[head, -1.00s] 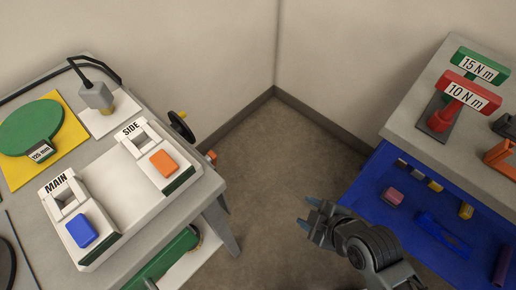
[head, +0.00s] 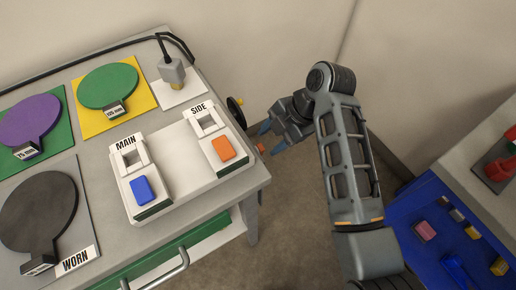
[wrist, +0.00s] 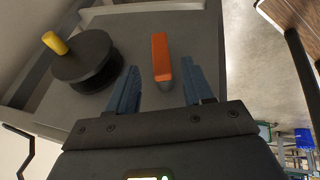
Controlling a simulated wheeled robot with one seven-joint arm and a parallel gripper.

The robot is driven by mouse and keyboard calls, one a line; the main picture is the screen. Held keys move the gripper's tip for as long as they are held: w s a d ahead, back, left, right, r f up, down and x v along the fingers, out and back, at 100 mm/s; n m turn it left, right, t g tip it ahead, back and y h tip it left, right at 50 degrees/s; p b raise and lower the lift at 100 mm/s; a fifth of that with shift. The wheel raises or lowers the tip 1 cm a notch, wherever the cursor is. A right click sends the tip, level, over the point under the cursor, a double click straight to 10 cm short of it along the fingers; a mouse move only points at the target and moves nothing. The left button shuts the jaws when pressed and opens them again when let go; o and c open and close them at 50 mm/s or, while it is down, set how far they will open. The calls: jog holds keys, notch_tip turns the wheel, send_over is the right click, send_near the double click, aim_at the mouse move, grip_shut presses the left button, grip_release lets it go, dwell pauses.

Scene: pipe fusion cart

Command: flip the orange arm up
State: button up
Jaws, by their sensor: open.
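The orange arm (wrist: 161,56) is a short bar on the grey side face of the cart in the wrist view. In the head view only a small orange part (head: 260,148) shows at the cart's right side. My gripper (head: 270,138) is beside that side, its blue fingers pointing at the cart. In the wrist view my gripper (wrist: 160,68) is open, with one finger on each side of the orange arm. The arm lies nearer the right finger, and a gap shows on the left. I cannot tell if the right finger touches it.
A black handwheel (wrist: 86,60) with a yellow knob sits left of the orange arm; it also shows in the head view (head: 236,112). The cart top carries a white panel (head: 180,165) with MAIN and SIDE switches. A blue-topped bench (head: 408,215) stands at right.

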jog(key=x, duration=0.7)
jog(key=shift+f, duration=0.2)
jog(key=shift+c, duration=0.4)
grip_shut()
